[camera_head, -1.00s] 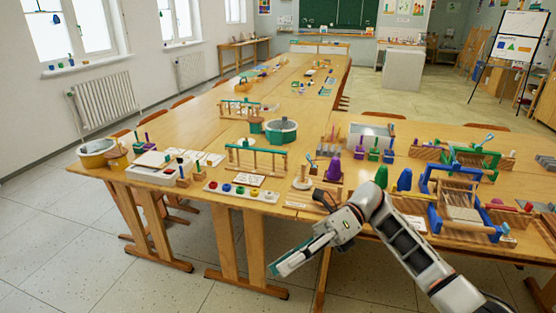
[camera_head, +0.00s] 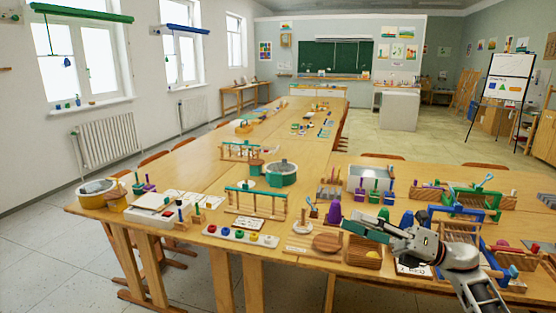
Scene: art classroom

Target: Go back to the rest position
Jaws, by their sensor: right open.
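My right gripper (camera_head: 352,226) is open, with nothing seen between its fingers. It points left over the front of the near table (camera_head: 215,185), and its arm comes in from the lower right. Below and beside it are a wooden block with a yellow piece (camera_head: 372,255) and a round brown wooden disc (camera_head: 327,242). I cannot tell whether the gripper touches anything. The gripper and its arm hide part of the tabletop behind them. My left gripper is not in view.
A green-topped rack (camera_head: 257,203) and a teal pot (camera_head: 282,173) are further left. The floor at the left front is free.

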